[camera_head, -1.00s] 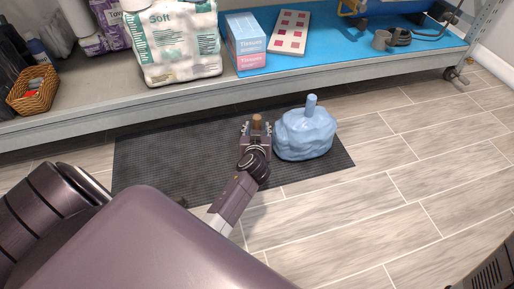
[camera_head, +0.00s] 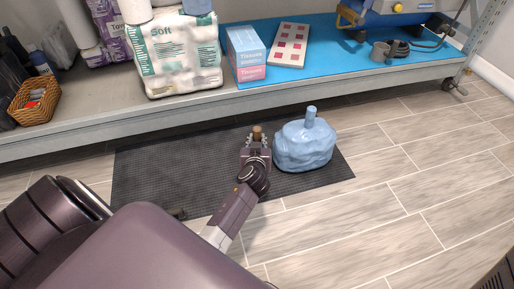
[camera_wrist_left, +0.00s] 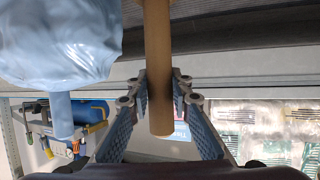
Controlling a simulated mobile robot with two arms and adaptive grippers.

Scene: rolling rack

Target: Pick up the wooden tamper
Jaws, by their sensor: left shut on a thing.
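The wooden tamper (camera_head: 257,132) is a brown cylinder; only its upper end shows in the head view, above the dark mat. In the left wrist view its long handle (camera_wrist_left: 158,60) runs between my fingers. My left gripper (camera_head: 257,145) is shut on it; the fingers (camera_wrist_left: 160,84) press on both sides of the handle in the wrist view. The tamper's lower end is hidden in the head view by my gripper and cut off in the wrist view. I cannot tell whether it touches the mat. My right gripper is not in view.
A blue lumpy bag with a stub on top (camera_head: 304,145) stands close to the right of my left gripper. The black mat (camera_head: 150,175) lies on the tiled floor. A rack shelf (camera_head: 190,108) with packages and a tissue box (camera_head: 245,55) is just behind. Floor at right is clear.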

